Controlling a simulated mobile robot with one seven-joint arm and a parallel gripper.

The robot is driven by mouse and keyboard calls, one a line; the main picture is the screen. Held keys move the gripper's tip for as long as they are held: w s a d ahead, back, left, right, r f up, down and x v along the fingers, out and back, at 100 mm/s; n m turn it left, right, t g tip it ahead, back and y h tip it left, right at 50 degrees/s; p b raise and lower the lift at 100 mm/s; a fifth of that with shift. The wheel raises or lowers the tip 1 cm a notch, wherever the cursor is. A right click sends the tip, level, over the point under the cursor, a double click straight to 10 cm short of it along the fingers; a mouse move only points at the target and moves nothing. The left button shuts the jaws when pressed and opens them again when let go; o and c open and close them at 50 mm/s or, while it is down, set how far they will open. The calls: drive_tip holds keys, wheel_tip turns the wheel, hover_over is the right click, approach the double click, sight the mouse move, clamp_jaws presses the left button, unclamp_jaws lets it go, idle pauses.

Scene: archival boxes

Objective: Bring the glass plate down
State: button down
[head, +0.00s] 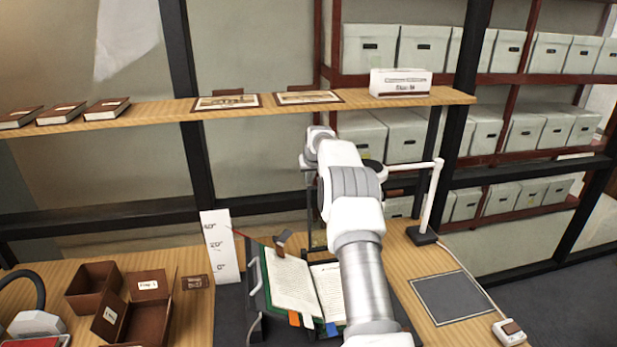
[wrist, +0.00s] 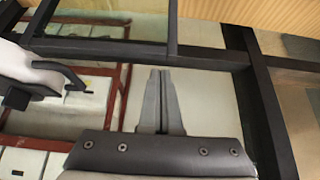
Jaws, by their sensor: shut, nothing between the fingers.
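Two flat, dark-bordered plates with pale pictures in them lie side by side on the upper wooden shelf (head: 150,112) in the head view: the left plate (head: 227,102) and the right plate (head: 307,98). I cannot tell from their look which is glass. My arm rises from the bench to just below the shelf, near the right plate. In the head view its end hides most of my gripper. In the wrist view my gripper (wrist: 161,75) has its two grey fingers together with nothing between them. No plate shows in the wrist view.
A white labelled box (head: 400,83) and several brown books (head: 107,109) share the shelf. Below are an open book (head: 293,285), brown open boxes (head: 93,287), a white scale card (head: 219,247), a white lamp post (head: 431,200) and a bare grey mat (head: 448,298).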

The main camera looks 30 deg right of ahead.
drive_tip(key=shift+s+a+r, duration=0.1)
drive_tip(key=shift+s+a, duration=0.05)
drive_tip(key=shift+s, duration=0.45)
drive_tip(key=shift+s+a+r, duration=0.1)
drive_tip(key=shift+s+a, duration=0.05)
drive_tip(key=shift+s, duration=0.45)
drive_tip(key=shift+s+f, duration=0.1)
drive_tip(key=shift+f, duration=0.1)
